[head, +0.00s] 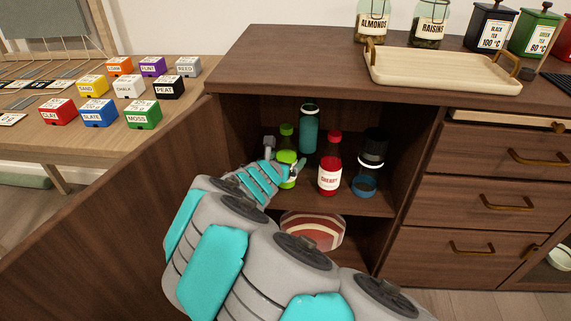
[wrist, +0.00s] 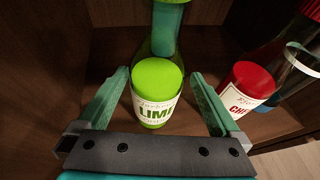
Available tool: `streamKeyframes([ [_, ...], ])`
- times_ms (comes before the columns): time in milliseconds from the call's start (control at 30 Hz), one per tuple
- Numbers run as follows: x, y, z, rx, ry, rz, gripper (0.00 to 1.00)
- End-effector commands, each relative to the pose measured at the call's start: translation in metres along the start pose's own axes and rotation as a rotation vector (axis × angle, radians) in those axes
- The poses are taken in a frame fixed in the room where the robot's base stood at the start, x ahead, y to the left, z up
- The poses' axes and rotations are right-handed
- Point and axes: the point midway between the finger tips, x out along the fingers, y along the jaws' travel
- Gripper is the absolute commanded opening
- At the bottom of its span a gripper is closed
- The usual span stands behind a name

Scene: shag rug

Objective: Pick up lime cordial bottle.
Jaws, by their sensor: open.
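The lime cordial bottle (wrist: 157,78) stands upright in the wrist view, with bright green liquid and a white label reading "LIM". In the head view the lime bottle (head: 287,157) is on the cabinet's upper inner shelf, partly hidden by my arm. My gripper (wrist: 160,90) is open, with one teal finger on each side of the bottle's lower part. I cannot tell whether either finger touches it. In the head view my gripper (head: 287,169) reaches into the cabinet at the bottle.
A red cherry bottle (head: 330,165) stands close to the right; it also shows in the wrist view (wrist: 245,85). The open cabinet door (head: 120,215) is at left.

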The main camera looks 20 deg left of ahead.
Motion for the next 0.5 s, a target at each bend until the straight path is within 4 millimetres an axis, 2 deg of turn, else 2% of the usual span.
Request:
streamKeyframes([
  [300,0.039,0.004,-0.005,0.003,0.003,0.0,1.0],
  [500,0.046,0.004,-0.005,0.002,0.001,0.0,1.0],
])
